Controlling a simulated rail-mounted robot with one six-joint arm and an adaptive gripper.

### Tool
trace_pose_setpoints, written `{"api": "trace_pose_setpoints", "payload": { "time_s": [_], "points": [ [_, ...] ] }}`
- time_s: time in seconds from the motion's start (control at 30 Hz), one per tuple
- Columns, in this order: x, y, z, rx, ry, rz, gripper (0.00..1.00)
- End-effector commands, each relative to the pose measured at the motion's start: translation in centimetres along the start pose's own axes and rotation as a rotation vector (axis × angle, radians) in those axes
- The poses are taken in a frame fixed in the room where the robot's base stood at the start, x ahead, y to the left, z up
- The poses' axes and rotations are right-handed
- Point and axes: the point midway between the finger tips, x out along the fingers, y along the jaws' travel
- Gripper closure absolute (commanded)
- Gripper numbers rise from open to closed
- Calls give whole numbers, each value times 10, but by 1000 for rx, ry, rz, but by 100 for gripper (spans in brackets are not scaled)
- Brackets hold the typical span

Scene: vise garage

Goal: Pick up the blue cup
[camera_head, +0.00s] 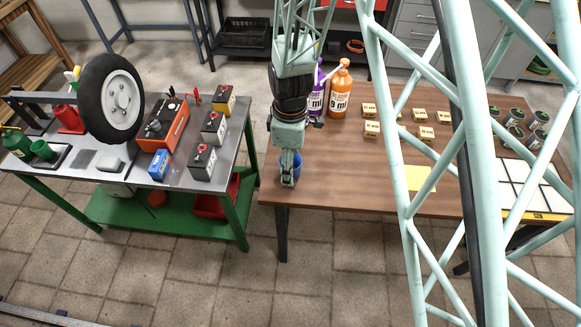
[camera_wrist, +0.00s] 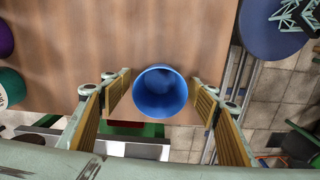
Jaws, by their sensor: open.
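The blue cup (camera_wrist: 160,93) stands upright on the brown wooden table (camera_wrist: 130,40), close to its edge, with its open mouth toward the wrist camera. My gripper (camera_wrist: 162,100) is open, with one finger pad to the left of the cup and one to the right. A gap shows between each pad and the cup in the wrist view. In the head view my gripper (camera_head: 288,180) points down at the table's left front corner. It hides most of the blue cup (camera_head: 298,167), and only part of its blue side shows.
A purple bottle (camera_head: 317,92) and an orange bottle (camera_head: 340,95) stand behind my gripper. Several small labelled blocks (camera_head: 418,131) and a yellow sheet (camera_head: 420,178) lie to the right. A cluttered workbench (camera_head: 215,186) stands left across a gap. Several dark cans (camera_head: 515,117) stand far right.

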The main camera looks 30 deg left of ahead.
Motion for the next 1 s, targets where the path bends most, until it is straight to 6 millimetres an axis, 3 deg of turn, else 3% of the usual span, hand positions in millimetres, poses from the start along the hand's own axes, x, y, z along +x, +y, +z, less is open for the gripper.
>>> {"api": "trace_pose_setpoints", "payload": {
  "time_s": [0.1, 0.4, 1.0],
  "points": [
    [0, 0, 0, 0, 0, 0, 45],
    [0, 0, 0, 0, 0, 0, 70],
    [-4, 0, 0, 0, 0, 0, 71]
  ]
}}
